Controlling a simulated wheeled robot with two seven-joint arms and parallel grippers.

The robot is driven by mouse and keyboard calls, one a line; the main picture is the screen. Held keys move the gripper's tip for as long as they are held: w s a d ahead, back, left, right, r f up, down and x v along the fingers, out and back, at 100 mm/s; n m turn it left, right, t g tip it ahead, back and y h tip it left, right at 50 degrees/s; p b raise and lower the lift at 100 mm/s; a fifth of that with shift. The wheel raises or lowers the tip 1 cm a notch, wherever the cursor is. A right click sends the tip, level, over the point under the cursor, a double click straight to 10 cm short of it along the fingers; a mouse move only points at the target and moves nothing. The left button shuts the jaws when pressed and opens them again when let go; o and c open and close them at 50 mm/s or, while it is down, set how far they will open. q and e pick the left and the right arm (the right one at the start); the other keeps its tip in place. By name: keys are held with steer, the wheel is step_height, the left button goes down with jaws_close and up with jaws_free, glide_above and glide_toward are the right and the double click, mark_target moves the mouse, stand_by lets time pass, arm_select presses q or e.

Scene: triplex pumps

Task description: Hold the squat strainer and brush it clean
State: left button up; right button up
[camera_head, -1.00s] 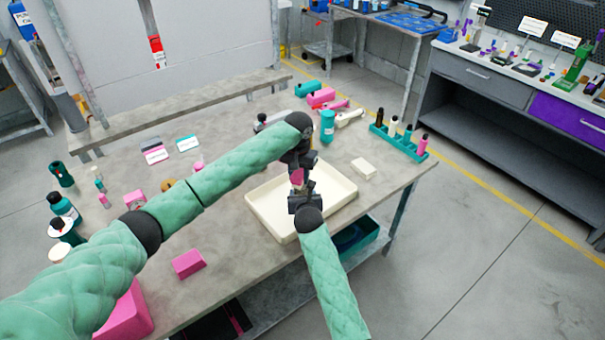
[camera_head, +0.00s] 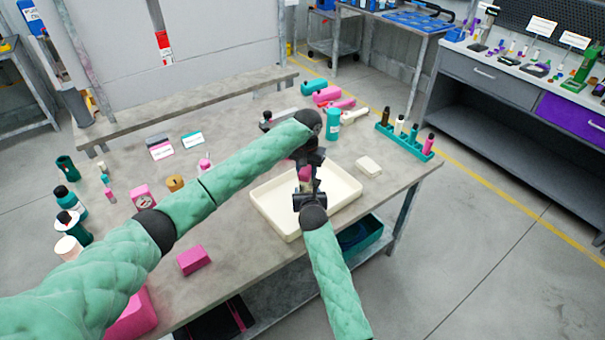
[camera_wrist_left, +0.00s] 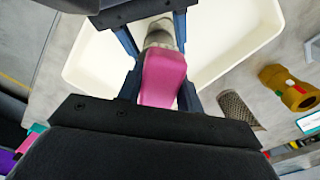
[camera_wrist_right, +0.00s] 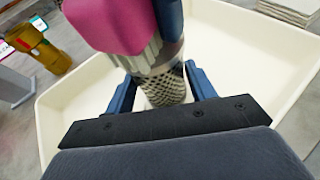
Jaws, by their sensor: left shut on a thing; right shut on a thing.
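In the left wrist view, my left gripper (camera_wrist_left: 158,85) is shut on the pink handle of a brush (camera_wrist_left: 163,78). The brush's pale bristle end points away from the gripper. In the right wrist view, my right gripper (camera_wrist_right: 160,90) is shut on a grey mesh strainer (camera_wrist_right: 166,90). The pink brush (camera_wrist_right: 112,22) is just above it, its bristles at or against the strainer's upper part; exact contact is unclear. In the head view, left gripper (camera_head: 308,162) and right gripper (camera_head: 308,190) meet over the cream tray (camera_head: 272,210), mostly hiding brush and strainer.
Another mesh cylinder (camera_wrist_left: 238,108) and a brass-coloured part (camera_wrist_left: 290,90) lie on the table beside the tray. A pink block (camera_head: 193,260) sits at front left.

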arm_select(q)
steer(key=shift+w+d+f, duration=0.1)
steer(key=shift+w+d, duration=0.3)
steer(key=shift+d, duration=0.3)
steer(key=shift+w+d, duration=0.4)
steer(key=shift+d, duration=0.25)
arm_select(e)
steer(key=shift+a, duration=0.1)
arm_select(q)
steer(key=shift+r, duration=3.1)
steer(key=shift+r, duration=1.5)
arm_select(e)
steer(key=o, duration=1.1)
